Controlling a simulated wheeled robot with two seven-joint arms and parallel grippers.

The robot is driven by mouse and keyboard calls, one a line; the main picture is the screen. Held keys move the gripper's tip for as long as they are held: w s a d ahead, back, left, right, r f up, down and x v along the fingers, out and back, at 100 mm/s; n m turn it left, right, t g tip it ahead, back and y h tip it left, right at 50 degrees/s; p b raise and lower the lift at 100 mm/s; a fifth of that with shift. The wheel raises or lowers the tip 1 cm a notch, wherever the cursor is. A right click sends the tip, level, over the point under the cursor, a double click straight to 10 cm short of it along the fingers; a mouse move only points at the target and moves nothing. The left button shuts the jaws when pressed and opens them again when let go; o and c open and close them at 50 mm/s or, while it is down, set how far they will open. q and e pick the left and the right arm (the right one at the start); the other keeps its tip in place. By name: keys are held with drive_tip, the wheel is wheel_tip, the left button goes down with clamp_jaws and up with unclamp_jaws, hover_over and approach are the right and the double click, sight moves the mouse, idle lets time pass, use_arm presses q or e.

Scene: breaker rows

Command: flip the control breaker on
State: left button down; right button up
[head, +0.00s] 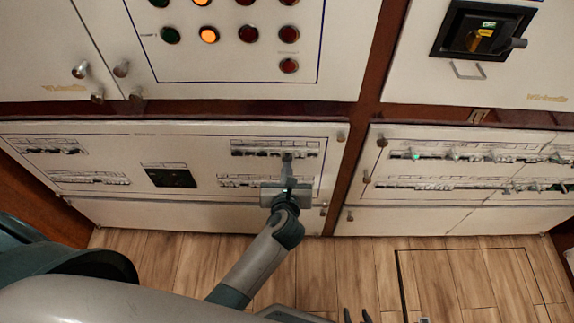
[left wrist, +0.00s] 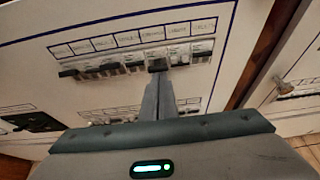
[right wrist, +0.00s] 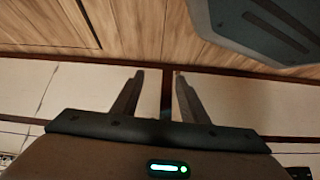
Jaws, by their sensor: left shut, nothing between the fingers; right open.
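A row of small breakers (head: 250,150) sits under a strip of labels at the upper right of the white lower panel. It also fills the upper middle of the left wrist view (left wrist: 108,70). The labels are too blurred to tell which one is the control breaker. My left gripper (head: 287,158) is shut and empty. Its fingertips (left wrist: 160,78) are at a dark breaker lever (left wrist: 157,65) right of the row's middle; I cannot tell whether they touch it. My right gripper (right wrist: 156,76) is open and empty, low over the floor, with its fingertips at the head view's bottom edge.
Another breaker row (head: 240,182) lies just below, partly hidden by my left gripper. Above are indicator lights (head: 208,35) and a large black rotary switch (head: 482,32). Wooden floor (head: 345,270) is clear.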

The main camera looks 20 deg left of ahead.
use_arm(q)
drive_tip(key=shift+r+p, duration=0.25)
drive_tip(key=shift+p, duration=0.7)
use_arm(e)
drive_tip(key=s+d+f+g, duration=0.1)
drive_tip(key=s+d+f, duration=0.1)
drive_tip(key=s, duration=0.4)
drive_tip(key=shift+d+f+g, duration=0.15)
drive_tip(key=shift+f+g, duration=0.05)
drive_tip(key=shift+g, duration=0.2)
use_arm(q)
drive_tip(key=shift+r, duration=0.1)
use_arm(e)
drive_tip(key=shift+r, duration=0.1)
use_arm(q)
drive_tip(key=shift+r+p, duration=0.7)
drive_tip(key=shift+p, duration=0.15)
use_arm(e)
drive_tip(key=shift+w+r, duration=0.1)
drive_tip(key=shift+r, duration=0.7)
use_arm(q)
drive_tip(key=shift+r, duration=0.1)
